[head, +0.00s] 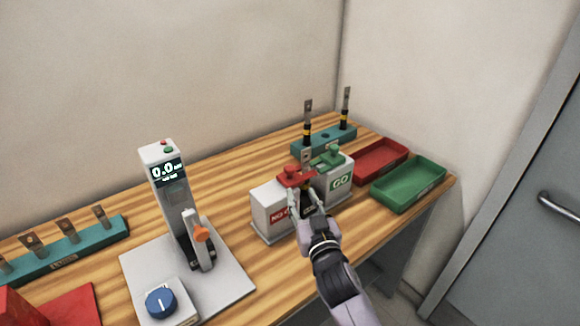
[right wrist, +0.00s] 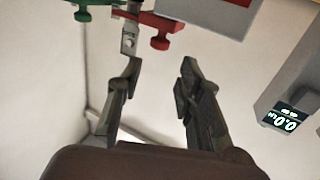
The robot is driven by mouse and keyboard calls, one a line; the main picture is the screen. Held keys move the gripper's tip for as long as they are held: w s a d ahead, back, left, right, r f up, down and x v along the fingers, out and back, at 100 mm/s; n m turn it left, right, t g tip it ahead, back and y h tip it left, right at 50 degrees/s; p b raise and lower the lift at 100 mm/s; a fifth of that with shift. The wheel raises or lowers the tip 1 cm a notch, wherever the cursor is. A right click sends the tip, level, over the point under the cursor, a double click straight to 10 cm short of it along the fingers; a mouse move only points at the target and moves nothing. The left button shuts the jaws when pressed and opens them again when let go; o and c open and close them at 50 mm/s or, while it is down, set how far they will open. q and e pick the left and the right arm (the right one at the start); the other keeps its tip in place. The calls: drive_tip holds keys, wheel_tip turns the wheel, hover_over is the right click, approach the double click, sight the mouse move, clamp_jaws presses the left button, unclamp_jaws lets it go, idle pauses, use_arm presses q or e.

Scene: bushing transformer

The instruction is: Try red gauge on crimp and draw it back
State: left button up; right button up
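The red gauge (head: 296,177) lies across the top of the white NO GO block (head: 266,206); its knob shows in the right wrist view (right wrist: 160,41). A metal lug (head: 306,157) stands upright at the gauge's right end, and also shows in the right wrist view (right wrist: 128,38). I cannot tell whether it sits inside the gauge's opening. My right gripper (head: 308,200) is just in front of the gauge. In the right wrist view its fingers (right wrist: 160,75) are apart with nothing between them. My left gripper is not in view.
The green gauge (head: 330,158) rests on the GO block (head: 338,183). Behind is a teal rack (head: 325,142) with two upright leads. A red tray (head: 380,160) and green tray (head: 408,184) stand right. A tester (head: 165,185) reading 0.0 and another teal rack (head: 70,250) stand left.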

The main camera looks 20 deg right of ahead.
sight(291, 174)
drive_tip(key=w, duration=0.4)
drive_tip(key=w+p, duration=0.1)
drive_tip(key=w, duration=0.3)
drive_tip(key=w+p, duration=0.1)
drive_tip(key=w, duration=0.3)
drive_tip(key=shift+w+d, duration=0.1)
drive_tip(key=shift+d, duration=0.2)
drive_tip(key=shift+c, duration=0.4)
clamp_jaws()
